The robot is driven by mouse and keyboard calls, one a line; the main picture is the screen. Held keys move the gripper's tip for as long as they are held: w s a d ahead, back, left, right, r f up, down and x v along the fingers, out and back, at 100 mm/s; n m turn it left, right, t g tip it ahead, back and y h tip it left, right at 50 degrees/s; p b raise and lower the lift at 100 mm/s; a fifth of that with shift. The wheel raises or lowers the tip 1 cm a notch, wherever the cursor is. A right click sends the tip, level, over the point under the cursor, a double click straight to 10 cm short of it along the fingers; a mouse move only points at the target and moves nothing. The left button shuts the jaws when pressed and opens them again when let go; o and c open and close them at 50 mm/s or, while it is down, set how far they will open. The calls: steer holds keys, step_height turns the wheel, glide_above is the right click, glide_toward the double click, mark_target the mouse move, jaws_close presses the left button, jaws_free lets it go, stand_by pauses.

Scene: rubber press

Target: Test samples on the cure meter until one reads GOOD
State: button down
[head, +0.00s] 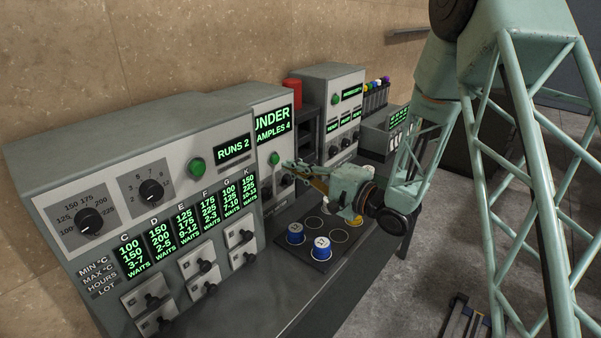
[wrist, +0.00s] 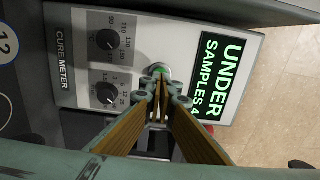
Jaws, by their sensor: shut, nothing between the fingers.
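The cure meter (wrist: 73,80) fills the wrist view. Its display (wrist: 216,77) reads UNDER and SAMPLES 4. Two black dials sit on its face, the upper dial (wrist: 111,39) and the lower dial (wrist: 109,92). My gripper (wrist: 160,82) is shut and empty, its fingertips over the meter's green button (wrist: 157,70), which they partly cover; I cannot tell whether they touch it. In the head view my gripper (head: 291,166) reaches the meter front from the right. Blue-sided samples with white tops, one at the left (head: 295,233) and one nearer (head: 321,248), stand on a dark tray (head: 284,248).
The press panel (head: 120,175) at the left shows RUNS 2, with lot readouts and several small switches. Behind the meter stand a red cylinder (head: 292,93), another grey machine (head: 330,80) and a rack of coloured-top tubes (head: 375,97). Empty ringed spots show on the tray.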

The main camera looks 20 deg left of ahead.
mark_target(277, 160)
steer(key=shift+x, duration=1.45)
steer(key=shift+x, duration=0.9)
steer(key=shift+d, duration=0.2)
steer(key=p+v, duration=0.1)
steer(key=v, duration=1.2)
steer(key=shift+s+d, duration=0.2)
steer(key=shift+d, duration=0.1)
